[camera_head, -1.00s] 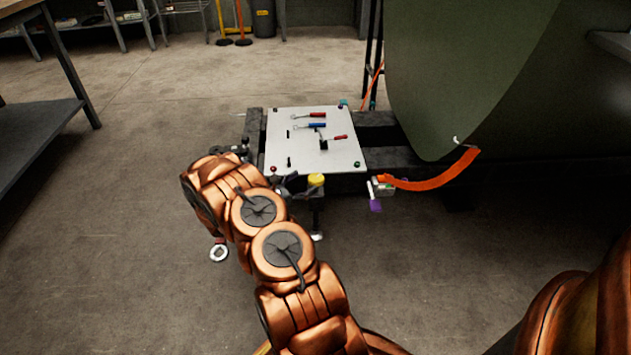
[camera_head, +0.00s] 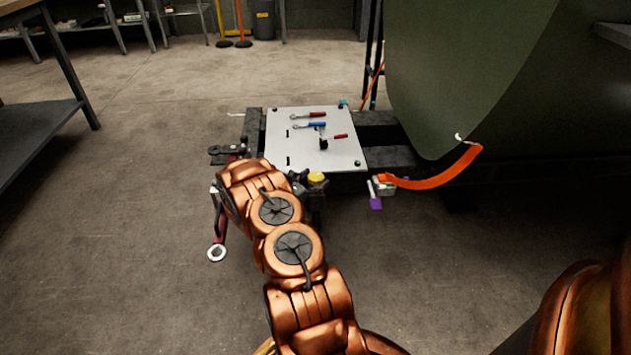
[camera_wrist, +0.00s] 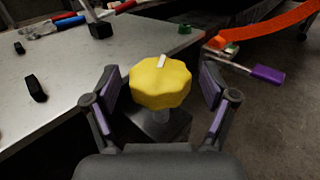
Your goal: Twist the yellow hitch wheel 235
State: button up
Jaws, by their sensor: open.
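The yellow hitch wheel (camera_wrist: 160,84) is a lobed knob with a white mark on its top, on a grey post at the edge of the metal plate. In the wrist view my gripper (camera_wrist: 158,88) is open, with one finger on each side of the wheel. Gaps show between the fingers and the wheel. In the head view the wheel (camera_head: 316,179) shows just beyond the end of my copper-coloured arm, which hides most of the gripper.
The metal plate (camera_head: 345,145) carries tools with red and blue handles. An orange strap (camera_head: 440,173) and a purple-handled tool (camera_wrist: 268,74) lie to the right. A red-handled wrench (camera_head: 218,240) hangs at left. The large green fuselage (camera_head: 455,80) stands at right.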

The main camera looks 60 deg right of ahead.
jog(key=shift+d, duration=0.2)
jog(key=shift+s, duration=0.1)
jog(key=c, duration=1.2)
